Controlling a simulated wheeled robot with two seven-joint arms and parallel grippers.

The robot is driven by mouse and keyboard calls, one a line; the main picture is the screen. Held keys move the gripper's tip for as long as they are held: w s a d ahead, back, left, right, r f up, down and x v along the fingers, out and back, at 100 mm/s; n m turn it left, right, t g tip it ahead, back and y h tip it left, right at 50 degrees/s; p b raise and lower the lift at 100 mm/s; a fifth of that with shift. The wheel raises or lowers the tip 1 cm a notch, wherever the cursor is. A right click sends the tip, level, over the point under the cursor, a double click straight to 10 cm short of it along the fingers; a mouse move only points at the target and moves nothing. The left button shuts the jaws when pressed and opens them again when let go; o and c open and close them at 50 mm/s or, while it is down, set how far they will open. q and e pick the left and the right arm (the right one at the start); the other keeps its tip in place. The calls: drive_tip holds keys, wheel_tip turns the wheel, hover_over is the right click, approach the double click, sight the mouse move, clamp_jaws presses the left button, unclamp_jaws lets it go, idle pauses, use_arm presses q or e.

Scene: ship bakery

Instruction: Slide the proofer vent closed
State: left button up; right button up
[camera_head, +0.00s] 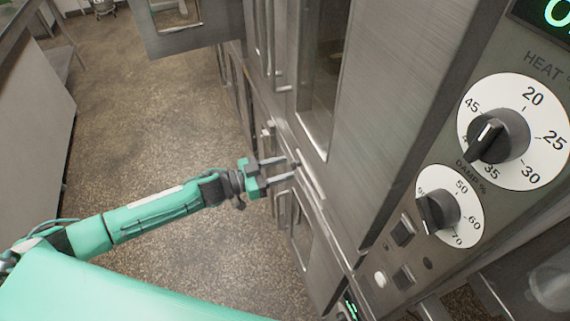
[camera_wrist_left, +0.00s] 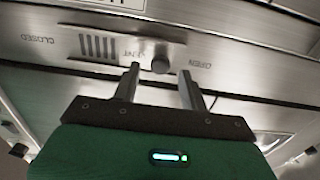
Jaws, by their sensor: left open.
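The proofer vent (camera_wrist_left: 98,46) is a metal strip with dark slots, seen upside down in the left wrist view. Its round dark knob (camera_wrist_left: 160,64) sits nearer the OPEN label (camera_wrist_left: 201,63) than the CLOSED label (camera_wrist_left: 37,40). My left gripper (camera_wrist_left: 160,71) is open, with one finger on each side of the knob in that view. I cannot tell whether either finger touches it. In the head view my left gripper (camera_head: 287,168) reaches the proofer front (camera_head: 380,110); the vent is too small to make out there. My right gripper is not in view.
The heat dial (camera_head: 513,130) and damp dial (camera_head: 450,207) are on the panel at right, with square switches (camera_head: 402,231) below. An open door (camera_head: 190,30) stands out at the top. The speckled floor (camera_head: 140,130) is clear left of the proofer.

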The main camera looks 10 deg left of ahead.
use_arm(q)
drive_tip(key=shift+w+d, duration=0.45)
drive_tip(key=shift+d, duration=0.15)
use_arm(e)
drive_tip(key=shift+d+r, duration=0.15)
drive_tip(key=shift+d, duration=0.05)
